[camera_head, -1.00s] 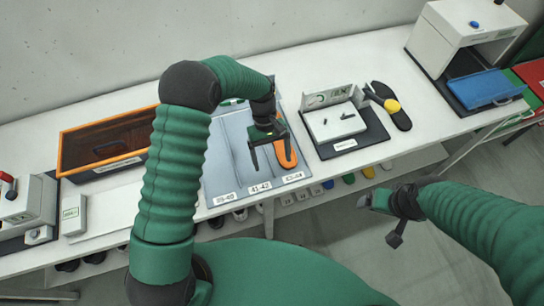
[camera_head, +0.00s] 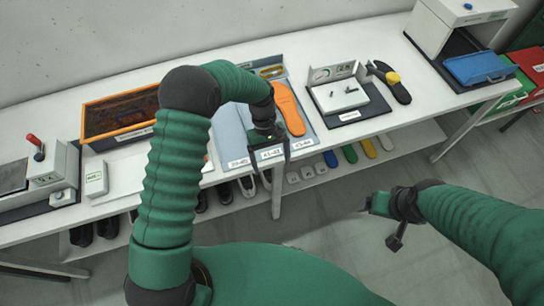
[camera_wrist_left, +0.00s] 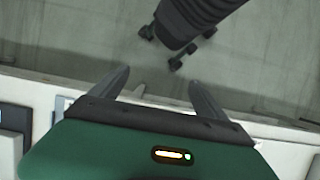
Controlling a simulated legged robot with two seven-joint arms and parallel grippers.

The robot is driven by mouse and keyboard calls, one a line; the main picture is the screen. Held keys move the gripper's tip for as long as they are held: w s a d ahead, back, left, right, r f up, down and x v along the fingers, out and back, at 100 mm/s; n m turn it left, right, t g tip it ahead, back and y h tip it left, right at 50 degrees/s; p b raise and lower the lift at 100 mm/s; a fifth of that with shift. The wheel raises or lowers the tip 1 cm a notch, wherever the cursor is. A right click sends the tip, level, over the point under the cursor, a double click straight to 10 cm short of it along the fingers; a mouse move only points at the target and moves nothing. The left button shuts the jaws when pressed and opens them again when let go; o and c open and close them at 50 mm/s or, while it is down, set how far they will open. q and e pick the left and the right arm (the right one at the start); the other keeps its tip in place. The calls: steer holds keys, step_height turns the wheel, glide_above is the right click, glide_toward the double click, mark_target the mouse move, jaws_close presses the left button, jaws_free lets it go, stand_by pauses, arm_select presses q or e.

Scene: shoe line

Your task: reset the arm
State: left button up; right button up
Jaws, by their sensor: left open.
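My left gripper (camera_head: 270,160) is open and empty at the front edge of the grey-blue sorting tray, over its size labels. In the left wrist view its two fingers (camera_wrist_left: 158,90) are spread with nothing between them, beyond the table edge and above the floor. An orange insole (camera_head: 290,108) lies in the right lane of the tray (camera_head: 228,125), apart from the gripper. My right gripper (camera_head: 382,215) hangs in front of the table over the floor, clear of objects; its jaw opening is unclear.
A white fixture (camera_head: 340,95) on a dark mat and a black sole with a yellow part (camera_head: 390,80) lie right of the tray. An orange-rimmed bin (camera_head: 120,112) stands left. A blue tray (camera_head: 480,68) sits far right.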

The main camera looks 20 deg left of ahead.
arm_select(q)
steer(key=s+a+r+m+t+y+b, duration=0.1)
steer(key=s+a+r+m+t+b, duration=0.1)
steer(key=s, duration=0.4)
steer(key=s+a+r+m+t+y+b, duration=0.1)
steer(key=s+a+r+m+t+b, duration=0.2)
steer(key=s+a+r+m+t, duration=0.1)
steer(key=shift+s+a+m+y, duration=0.3)
steer(key=shift+s+a+m, duration=0.1)
steer(key=shift+s+a, duration=0.5)
arm_select(e)
steer(key=shift+s+x, duration=0.2)
steer(key=shift+x, duration=1.15)
steer(key=shift+s+x, duration=0.25)
steer(key=shift+x, duration=1.05)
arm_select(q)
steer(key=shift+s+d+r, duration=0.1)
steer(key=shift+s+r, duration=0.1)
arm_select(e)
steer(key=shift+s, duration=0.2)
steer(key=shift+w, duration=0.1)
